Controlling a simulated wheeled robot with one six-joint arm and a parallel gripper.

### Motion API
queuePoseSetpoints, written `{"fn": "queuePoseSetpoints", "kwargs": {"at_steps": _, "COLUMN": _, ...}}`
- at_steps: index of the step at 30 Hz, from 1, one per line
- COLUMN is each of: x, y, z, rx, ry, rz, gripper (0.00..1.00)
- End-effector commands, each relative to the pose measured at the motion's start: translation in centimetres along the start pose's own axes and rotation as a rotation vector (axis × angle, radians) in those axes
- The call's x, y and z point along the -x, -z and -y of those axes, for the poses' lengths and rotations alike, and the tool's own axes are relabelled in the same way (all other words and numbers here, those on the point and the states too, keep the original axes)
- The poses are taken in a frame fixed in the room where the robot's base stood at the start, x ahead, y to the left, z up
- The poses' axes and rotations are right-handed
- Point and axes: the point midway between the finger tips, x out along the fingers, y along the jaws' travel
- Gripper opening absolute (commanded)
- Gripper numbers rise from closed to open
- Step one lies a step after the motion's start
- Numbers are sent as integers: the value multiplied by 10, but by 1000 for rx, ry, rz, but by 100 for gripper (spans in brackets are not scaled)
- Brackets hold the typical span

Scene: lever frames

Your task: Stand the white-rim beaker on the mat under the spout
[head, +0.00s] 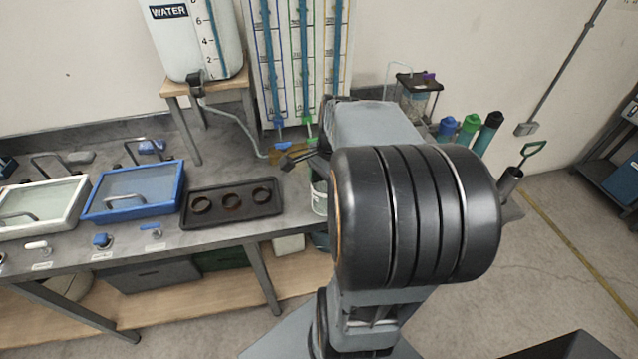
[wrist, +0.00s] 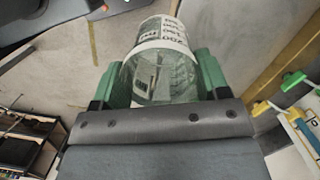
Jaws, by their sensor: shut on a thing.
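My gripper (wrist: 162,76) is shut on a clear beaker (wrist: 165,55) with a white rim and dark printed marks. In the wrist view its green fingers press on either side of the beaker, and the rim faces the camera. In the head view a small part of the beaker (head: 319,190) shows at the left edge of my arm, near the bench's right end. My arm hides most of it and the gripper there. Tall tubes with a blue tap (head: 282,146) and a green tap (head: 310,141) hang on the wall. I cannot make out the mat for certain.
A water tank (head: 190,45) stands on a wooden stand, with a hose from its tap. A black tray (head: 232,222) with three rings, a blue-framed box (head: 131,212) and a white-framed box (head: 70,190) occupy the bench. Several colored cylinders stand at the right.

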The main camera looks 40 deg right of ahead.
Motion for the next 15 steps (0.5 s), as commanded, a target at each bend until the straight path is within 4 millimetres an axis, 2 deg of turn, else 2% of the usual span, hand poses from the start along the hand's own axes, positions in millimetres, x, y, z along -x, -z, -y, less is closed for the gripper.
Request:
{"fn": "queuePoseSetpoints", "kwargs": {"at_steps": 6, "x": -20, "y": 29, "z": 46, "rx": -5, "ry": -5, "rz": 3, "gripper": 45}}
{"fn": "queuePoseSetpoints", "kwargs": {"at_steps": 9, "x": -39, "y": 38, "z": 58, "rx": -4, "ry": -5, "rz": 3, "gripper": 45}}
{"fn": "queuePoseSetpoints", "kwargs": {"at_steps": 15, "x": -60, "y": 49, "z": 76, "rx": -2, "ry": -2, "rz": 1, "gripper": 45}}
